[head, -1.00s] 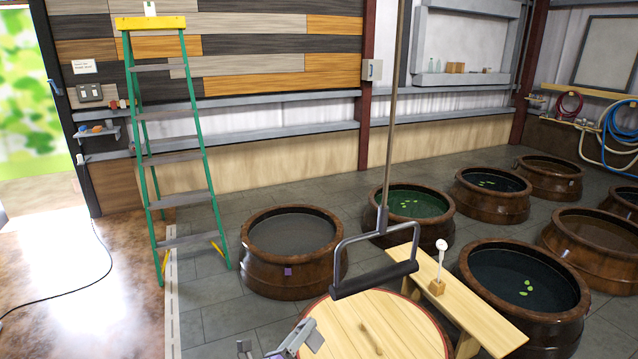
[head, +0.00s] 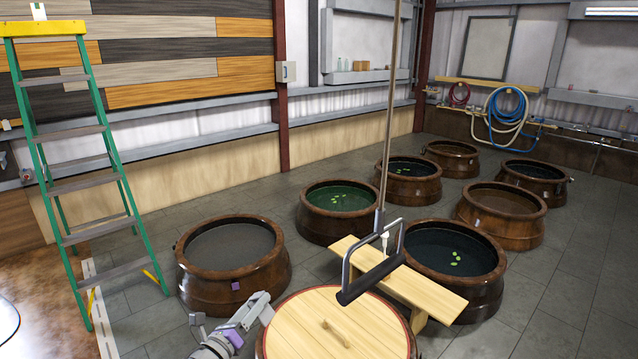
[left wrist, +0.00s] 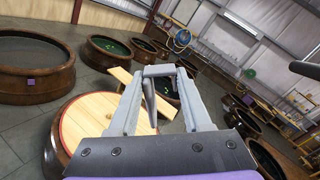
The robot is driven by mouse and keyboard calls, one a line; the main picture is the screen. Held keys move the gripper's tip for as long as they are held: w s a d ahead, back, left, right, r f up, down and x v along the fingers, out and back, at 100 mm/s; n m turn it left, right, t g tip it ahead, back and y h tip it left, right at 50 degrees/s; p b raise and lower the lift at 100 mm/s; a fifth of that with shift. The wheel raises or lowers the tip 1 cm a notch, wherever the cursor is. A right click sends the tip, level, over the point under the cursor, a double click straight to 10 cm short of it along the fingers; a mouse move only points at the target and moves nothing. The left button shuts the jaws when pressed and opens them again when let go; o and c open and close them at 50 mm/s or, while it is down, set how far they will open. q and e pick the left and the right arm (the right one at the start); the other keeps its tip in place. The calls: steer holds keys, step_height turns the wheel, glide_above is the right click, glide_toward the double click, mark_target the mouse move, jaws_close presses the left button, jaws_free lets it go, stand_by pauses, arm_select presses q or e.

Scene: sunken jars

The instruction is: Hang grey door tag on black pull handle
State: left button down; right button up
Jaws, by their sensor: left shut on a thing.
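The black pull handle (head: 370,278) hangs as a grip in a grey U-shaped frame from a long rod, over the wooden lid and bench. My left gripper (head: 262,306) is left of it, near the lid's edge, and apart from it. In the left wrist view the gripper (left wrist: 160,72) is shut, with a narrow grey piece (left wrist: 150,93) between its fingers. This looks like the grey door tag seen nearly edge-on; its full shape is hidden. A dark rounded end at the right edge of that view may be the handle. My right gripper is not in view.
A round wooden lid (head: 330,335) covers a near jar. A wooden bench (head: 430,288) stands beside it. Several brown sunken jars surround them, one (head: 235,275) left of the lid. A green ladder (head: 90,190) stands at the left. Grey floor lies open at the right.

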arm_select(q)
steer(key=w+d+r+m+g+h+p, duration=0.15)
steer(key=d+r+m, duration=0.35)
steer(key=r, duration=0.5)
steer(key=d+r+m+g+h+p, duration=0.1)
steer(key=d+r+m+g+h, duration=0.15)
steer(key=d+r, duration=0.55)
steer(key=d+r+m+g+h+p, duration=0.15)
steer(key=d+r+m, duration=0.25)
steer(key=r, duration=0.8)
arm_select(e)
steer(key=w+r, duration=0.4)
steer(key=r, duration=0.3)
arm_select(q)
steer(key=shift+m+h, duration=0.25)
steer(key=shift+s+d+f+b, duration=0.25)
steer(key=shift+s+d+b, duration=0.15)
steer(key=shift+s+d, duration=1.05)
steer(key=shift+s+d+f+b, duration=0.2)
steer(key=shift+s+d+b, duration=0.15)
steer(key=shift+s+d, duration=1)
steer(key=shift+s+d+f+b, duration=0.35)
steer(key=shift+s+d, duration=0.55)
steer(key=shift+s, duration=1.05)
steer(key=shift+f+b, duration=0.55)
steer(key=shift+f, duration=1.4)
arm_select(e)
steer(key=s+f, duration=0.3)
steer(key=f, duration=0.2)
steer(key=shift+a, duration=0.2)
